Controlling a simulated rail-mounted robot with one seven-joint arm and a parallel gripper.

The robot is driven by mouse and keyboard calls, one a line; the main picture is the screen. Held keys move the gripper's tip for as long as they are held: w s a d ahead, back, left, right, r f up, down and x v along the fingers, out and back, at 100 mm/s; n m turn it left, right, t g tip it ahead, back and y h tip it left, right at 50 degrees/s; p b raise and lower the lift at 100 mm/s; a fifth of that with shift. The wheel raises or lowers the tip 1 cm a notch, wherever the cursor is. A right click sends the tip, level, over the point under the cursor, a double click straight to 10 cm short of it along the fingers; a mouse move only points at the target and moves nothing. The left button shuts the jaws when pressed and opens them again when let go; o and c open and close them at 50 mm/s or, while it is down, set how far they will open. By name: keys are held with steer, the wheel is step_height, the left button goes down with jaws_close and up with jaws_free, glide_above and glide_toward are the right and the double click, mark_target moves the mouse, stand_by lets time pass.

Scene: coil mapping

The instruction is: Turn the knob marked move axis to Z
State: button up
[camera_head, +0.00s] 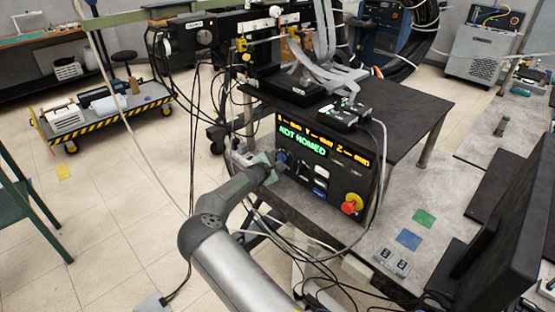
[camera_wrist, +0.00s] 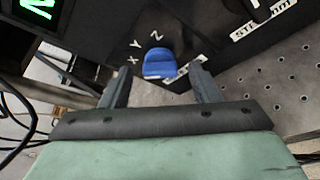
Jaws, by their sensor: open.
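A black control panel (camera_head: 296,166) shows "NOT HOMED" in green under a yellow axis readout. The blue knob (camera_wrist: 158,64) is on this panel in the wrist view, with white letters X, Y and Z (camera_wrist: 156,35) around its left and upper side. A white label below it is partly covered, and I cannot read it. I cannot tell which letter the knob points to. My gripper (camera_wrist: 160,72) is open, its two fingers on either side of the knob with gaps visible. Whether the fingertips reach the knob's depth is unclear. In the head view my gripper (camera_head: 274,165) is at the panel's left part.
A red emergency button (camera_head: 349,207) with a yellow surround is on the panel's lower right. A white "STEP" label (camera_wrist: 265,22) is right of the knob. A perforated metal surface (camera_wrist: 275,88) lies below the panel. Cables hang near my arm. A small box (camera_head: 345,113) sits above the panel.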

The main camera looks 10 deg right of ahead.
steer(key=shift+w+d+f, duration=0.1)
steer(key=shift+w, duration=0.05)
steer(key=c, duration=1)
